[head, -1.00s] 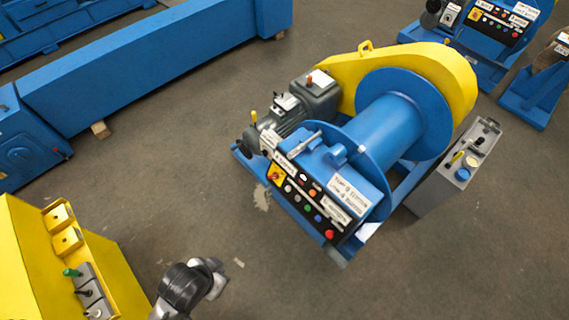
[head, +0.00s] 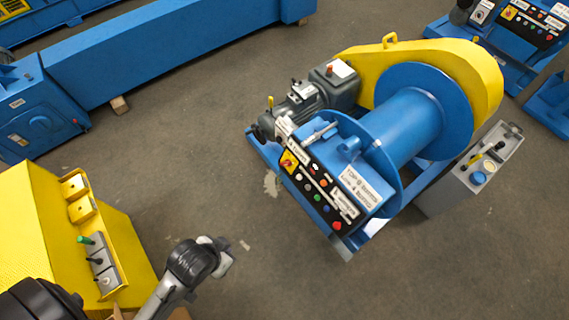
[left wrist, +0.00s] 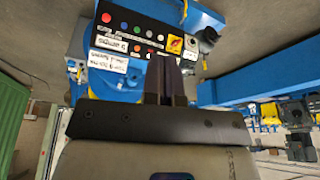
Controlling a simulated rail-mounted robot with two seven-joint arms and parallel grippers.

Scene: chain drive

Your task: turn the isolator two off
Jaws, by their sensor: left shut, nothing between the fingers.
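A red-and-yellow rotary isolator switch (head: 288,162) sits at the upper left end of the black control panel (head: 318,193) on the blue winch. The left wrist view shows this switch (left wrist: 175,44) just above and right of the fingers. Which isolator it is by number cannot be read. My left gripper (head: 224,256) is in front of the winch, below and left of the panel, apart from it. Its fingers (left wrist: 165,80) are together and empty. My right gripper does not show.
The winch has a blue drum (head: 405,125) and a yellow guard (head: 460,65). A grey lever box (head: 470,170) stands at its right. A yellow cabinet (head: 130,250) with levers is at the lower left, close to my left arm. Open floor (head: 190,180) lies between cabinet and winch.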

